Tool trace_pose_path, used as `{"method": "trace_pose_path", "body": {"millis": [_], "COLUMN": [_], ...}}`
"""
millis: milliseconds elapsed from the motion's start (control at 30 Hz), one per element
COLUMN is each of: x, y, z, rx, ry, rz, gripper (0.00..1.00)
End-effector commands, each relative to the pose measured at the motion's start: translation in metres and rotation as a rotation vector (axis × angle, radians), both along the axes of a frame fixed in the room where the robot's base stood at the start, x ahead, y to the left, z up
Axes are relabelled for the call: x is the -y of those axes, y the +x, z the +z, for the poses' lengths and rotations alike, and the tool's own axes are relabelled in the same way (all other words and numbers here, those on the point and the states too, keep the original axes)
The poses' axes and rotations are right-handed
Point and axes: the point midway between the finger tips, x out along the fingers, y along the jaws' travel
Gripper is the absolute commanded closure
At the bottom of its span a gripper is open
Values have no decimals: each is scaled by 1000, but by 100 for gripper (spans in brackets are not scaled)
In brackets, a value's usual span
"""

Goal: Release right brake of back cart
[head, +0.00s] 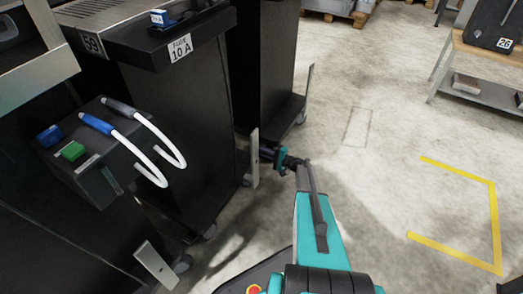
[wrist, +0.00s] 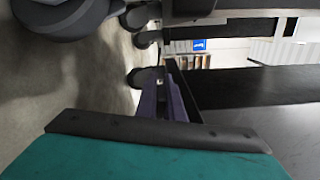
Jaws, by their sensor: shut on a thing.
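Two dark carts stand one behind the other at left in the head view. My gripper (head: 281,160) is low by the back cart's near lower edge, just right of the front cart's pale plate (head: 254,158). In the wrist view, the narrow purple-grey fingers reach a castor (wrist: 145,77) under a cart. My gripper is shut on a small part there, apparently the brake; the part itself is mostly hidden by the fingers.
A dark unit with white curved handles (head: 155,145) stands at left. Yellow floor marking (head: 494,220) and a bench (head: 485,60) are at right. The floor between is clear.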

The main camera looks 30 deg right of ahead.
Motion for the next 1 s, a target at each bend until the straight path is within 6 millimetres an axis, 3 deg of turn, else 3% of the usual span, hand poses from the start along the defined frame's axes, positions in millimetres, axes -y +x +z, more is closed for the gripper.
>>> {"method": "trace_pose_path", "body": {"millis": [33,433,500,567,1000], "x": [8,-1,-2,-5,-10], "y": [5,8,8,8,4], "z": [3,4,3,3,2], "rx": [-1,-4,-4,-4,-5], "ry": [5,10,8,8,7], "rz": [-20,-10,-8,-5,6], "gripper": [100,100,82,73,73]}}
